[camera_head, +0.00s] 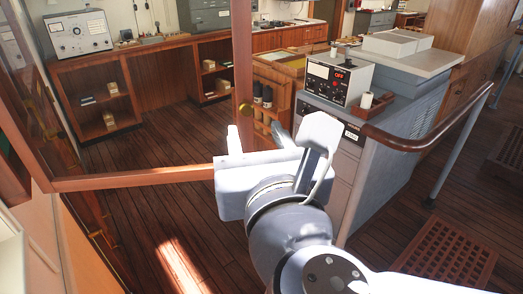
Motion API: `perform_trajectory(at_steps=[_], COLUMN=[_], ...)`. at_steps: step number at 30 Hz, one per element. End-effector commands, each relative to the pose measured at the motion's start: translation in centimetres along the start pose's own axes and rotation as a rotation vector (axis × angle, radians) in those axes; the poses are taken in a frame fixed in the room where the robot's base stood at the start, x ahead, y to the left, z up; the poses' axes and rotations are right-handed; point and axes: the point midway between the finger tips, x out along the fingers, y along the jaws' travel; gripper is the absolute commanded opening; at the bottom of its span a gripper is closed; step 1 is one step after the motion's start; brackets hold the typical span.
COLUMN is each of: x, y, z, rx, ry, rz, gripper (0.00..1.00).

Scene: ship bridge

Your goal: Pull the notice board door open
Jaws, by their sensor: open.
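The notice board door is a wood-framed glazed panel. Its bottom rail (130,179) runs across the left half of the view, and its upright stile (243,50) stands left of centre. The room shows through its pane. It appears to stand out from the left wall, partly open. A small round brass knob (246,109) is on the stile. My gripper (272,140) is open, with its fingers pointing away from me, at the door's lower right corner just below the knob. The gripper body hides that corner, so I cannot tell whether they touch.
A grey console (395,150) with a curved wooden handrail (405,138) stands close to the right of my gripper. An instrument box (338,78) sits on it. Wooden shelves (165,75) line the back. Plank floor (165,150) is clear behind the door; a wooden grating (440,255) lies at lower right.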

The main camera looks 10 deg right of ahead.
Motion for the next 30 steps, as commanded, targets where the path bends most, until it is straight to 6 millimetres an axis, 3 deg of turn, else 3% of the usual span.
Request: perform_trajectory(at_steps=[12,30], x=[-2.1,-2.3], y=[0.1,0.0], z=[0.0,0.1], rx=[0.000,0.000], ry=[-0.001,0.000], rz=[0.003,-0.001], gripper=[0.42,0.42])
